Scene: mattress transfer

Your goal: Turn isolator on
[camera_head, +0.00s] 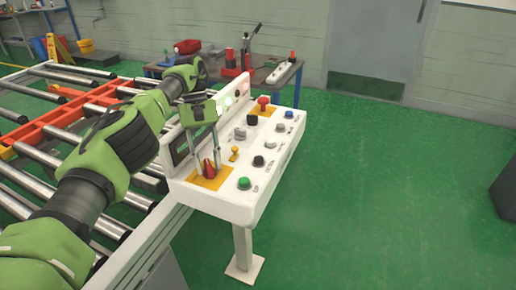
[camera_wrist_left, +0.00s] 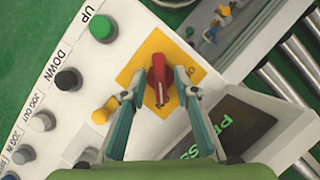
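The isolator is a red rotary switch (camera_head: 208,168) on a yellow plate (camera_head: 205,184) at the near left end of the white control panel (camera_head: 237,206). My left gripper (camera_head: 207,160) reaches down over it, with one finger on each side of the red handle. In the left wrist view the red handle (camera_wrist_left: 158,76) stands between the fingertips (camera_wrist_left: 160,82) on its yellow plate (camera_wrist_left: 148,48). Gaps show between the handle and both fingers, so the gripper is open around it. My right gripper is not in view.
Beside the isolator are a green button (camera_head: 244,183), a small yellow knob (camera_head: 234,153) and several other buttons. A red emergency stop (camera_head: 263,101) is at the far end. A dark screen (camera_wrist_left: 237,122) borders the panel; the roller conveyor (camera_head: 70,120) lies left.

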